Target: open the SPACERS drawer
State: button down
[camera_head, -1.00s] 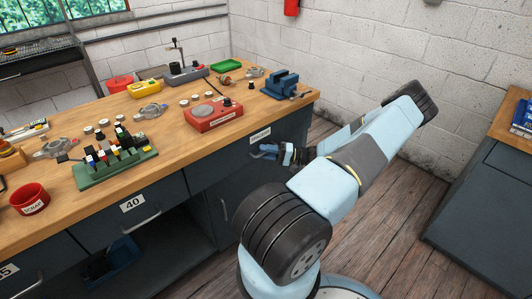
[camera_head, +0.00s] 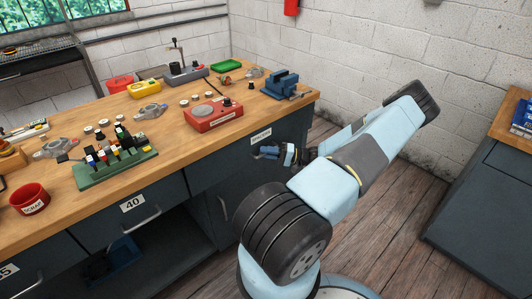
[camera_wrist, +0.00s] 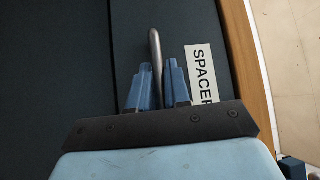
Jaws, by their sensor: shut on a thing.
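The SPACERS drawer (camera_head: 247,147) is a dark grey front under the wooden top, at the right end of the bench. Its white label (camera_wrist: 201,75) reads "SPACER" in the wrist view, with the end cut off by my gripper. The metal bar handle (camera_wrist: 155,45) stands between my fingers. My gripper (camera_wrist: 160,78) has blue fingers on either side of the handle and is shut on it. In the head view my gripper (camera_head: 268,152) is at the drawer front, just below the label. I see no clear gap showing the drawer pulled out.
The wooden benchtop (camera_head: 200,140) overhangs just above the drawer. A red tester (camera_head: 214,114) and a blue vise (camera_head: 284,84) stand on it. A drawer labelled 40 (camera_head: 132,204) is to the left. Open wooden floor (camera_head: 400,210) lies right of the bench.

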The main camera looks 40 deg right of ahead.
jog(key=s, duration=2.4)
jog(key=shift+f, duration=0.2)
jog(key=shift+a, duration=0.1)
jog(key=c, duration=1.2)
grip_release()
jog(key=shift+r, duration=0.1)
jog(key=v, duration=1.3)
jog(key=shift+s+d, duration=0.2)
jog(key=shift+d, duration=0.2)
jog(key=shift+s, duration=0.1)
